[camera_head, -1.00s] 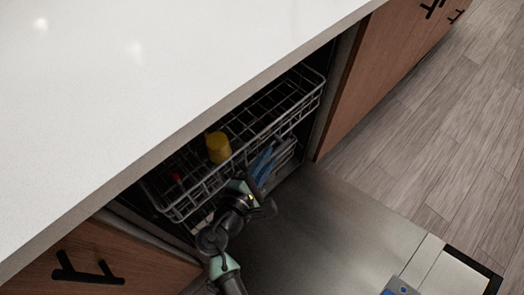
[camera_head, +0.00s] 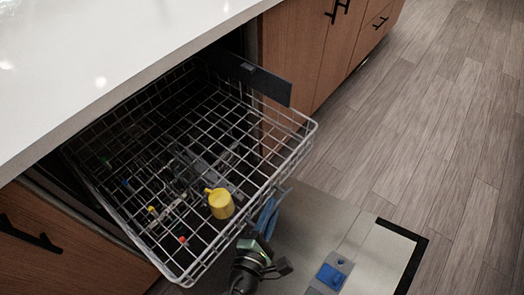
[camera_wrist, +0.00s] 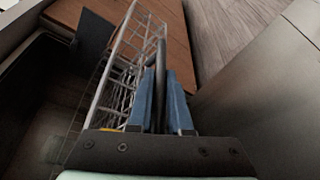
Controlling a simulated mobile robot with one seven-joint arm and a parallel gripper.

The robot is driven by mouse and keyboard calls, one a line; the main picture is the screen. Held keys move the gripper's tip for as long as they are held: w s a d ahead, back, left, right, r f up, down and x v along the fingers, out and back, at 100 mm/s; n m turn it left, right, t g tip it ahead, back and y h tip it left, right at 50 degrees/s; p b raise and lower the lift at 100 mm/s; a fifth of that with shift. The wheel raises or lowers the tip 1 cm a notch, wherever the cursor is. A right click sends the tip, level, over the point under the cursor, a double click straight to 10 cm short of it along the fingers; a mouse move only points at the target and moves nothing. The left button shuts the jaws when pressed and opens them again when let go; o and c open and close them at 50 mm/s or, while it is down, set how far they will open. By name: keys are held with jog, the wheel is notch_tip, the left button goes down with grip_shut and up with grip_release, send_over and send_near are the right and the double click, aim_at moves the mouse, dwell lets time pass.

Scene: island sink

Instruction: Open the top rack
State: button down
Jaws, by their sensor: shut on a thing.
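The top rack (camera_head: 290,160) is a grey wire basket pulled well out of the dishwasher, past the counter edge. My gripper (camera_head: 270,213) is at the middle of its front side, with its blue fingers against the wire.
A yellow cup (camera_head: 221,203) stands in the rack near its front. The dishwasher door (camera_head: 350,240) lies open below, with a blue dispenser (camera_head: 331,276). The white counter (camera_head: 90,60) is above, wooden cabinets (camera_head: 315,45) stand beside, and the floor (camera_head: 430,130) at right is clear.

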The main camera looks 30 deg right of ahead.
jog(key=shift+s+d, duration=0.35)
jog(key=shift+s, duration=0.55)
jog(key=shift+s+d, duration=0.3)
jog(key=shift+s, duration=0.55)
jog(key=c, duration=0.8)
grip_release()
jog(key=shift+c, duration=0.2)
jog(key=p+v, duration=0.2)
jog(key=v, duration=1.1)
jog(key=shift+p, duration=0.3)
jog(key=shift+r, duration=0.1)
